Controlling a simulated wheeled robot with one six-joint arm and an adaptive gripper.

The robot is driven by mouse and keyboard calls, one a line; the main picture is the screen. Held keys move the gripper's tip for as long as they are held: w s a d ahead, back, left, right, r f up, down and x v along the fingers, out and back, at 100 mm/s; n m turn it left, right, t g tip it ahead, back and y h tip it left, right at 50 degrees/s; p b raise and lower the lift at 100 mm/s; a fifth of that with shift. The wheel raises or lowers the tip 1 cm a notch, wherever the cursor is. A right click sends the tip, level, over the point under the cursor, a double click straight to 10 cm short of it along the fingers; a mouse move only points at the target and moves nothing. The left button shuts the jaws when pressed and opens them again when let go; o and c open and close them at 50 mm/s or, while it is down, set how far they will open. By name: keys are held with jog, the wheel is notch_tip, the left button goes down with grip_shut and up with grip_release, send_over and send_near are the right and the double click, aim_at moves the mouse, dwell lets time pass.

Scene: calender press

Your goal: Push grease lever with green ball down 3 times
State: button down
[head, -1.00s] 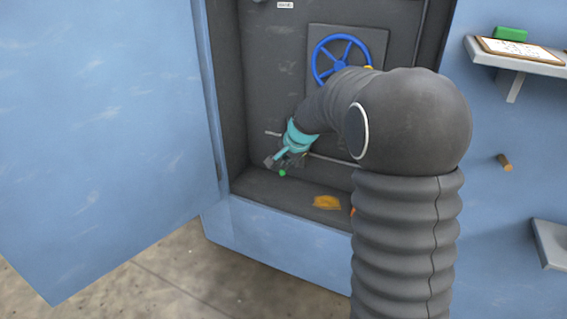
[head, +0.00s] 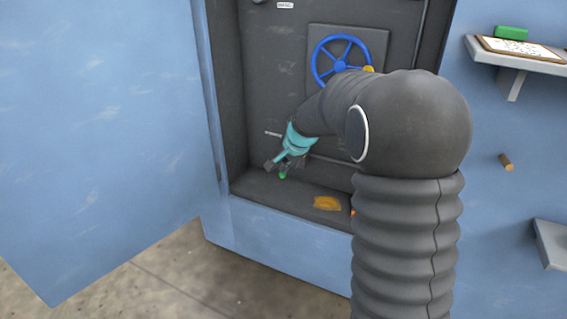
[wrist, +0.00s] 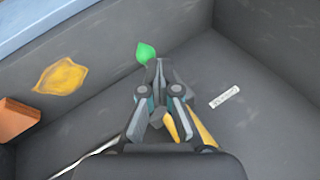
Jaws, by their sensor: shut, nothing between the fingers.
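The green ball (head: 282,174) of the grease lever sits low in the dark recess, just below my gripper in the head view. In the wrist view the green ball (wrist: 146,52) shows just beyond my fingertips, a little to the left. My gripper (head: 270,163) is shut and empty; in the wrist view its fingertips (wrist: 158,66) are together close by the ball. I cannot tell whether they touch it. The lever's rod is mostly hidden behind my gripper.
A blue handwheel (head: 342,60) is mounted above on the recess's back wall. An orange-yellow patch (head: 327,203) lies on the recess floor. A large blue door (head: 100,130) stands open at the left. A shelf (head: 520,60) with a clipboard is at the right.

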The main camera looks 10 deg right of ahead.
jog(key=shift+w+d+r+p, duration=0.15)
jog(key=shift+w+r+p, duration=0.05)
jog(key=shift+r+p, duration=0.4)
jog(key=shift+w+d+r+p, duration=0.15)
jog(key=shift+w+r+p, duration=0.1)
jog(key=shift+r+p, duration=0.4)
jog(key=shift+w+d+r+p, duration=0.2)
jog(key=shift+r+p, duration=0.25)
jog(key=shift+r, duration=0.3)
jog(key=shift+r, duration=0.1)
jog(key=shift+w+d+r+p, duration=0.15)
jog(key=shift+w+r+p, duration=0.1)
jog(key=shift+r+p, duration=0.45)
jog(key=shift+w+d+r+p, duration=0.15)
jog(key=shift+w+r+p, duration=0.05)
jog(key=shift+r+p, duration=0.55)
jog(key=shift+w+d+r+p, duration=0.15)
jog(key=shift+w+r+p, duration=0.1)
jog(key=shift+r+p, duration=0.45)
jog(key=shift+r, duration=0.15)
jog(key=r, duration=0.1)
jog(key=r+p, duration=0.1)
jog(key=w+r+p, duration=0.1)
jog(key=shift+d+r, duration=0.2)
jog(key=shift+d, duration=0.2)
jog(key=shift+f, duration=0.1)
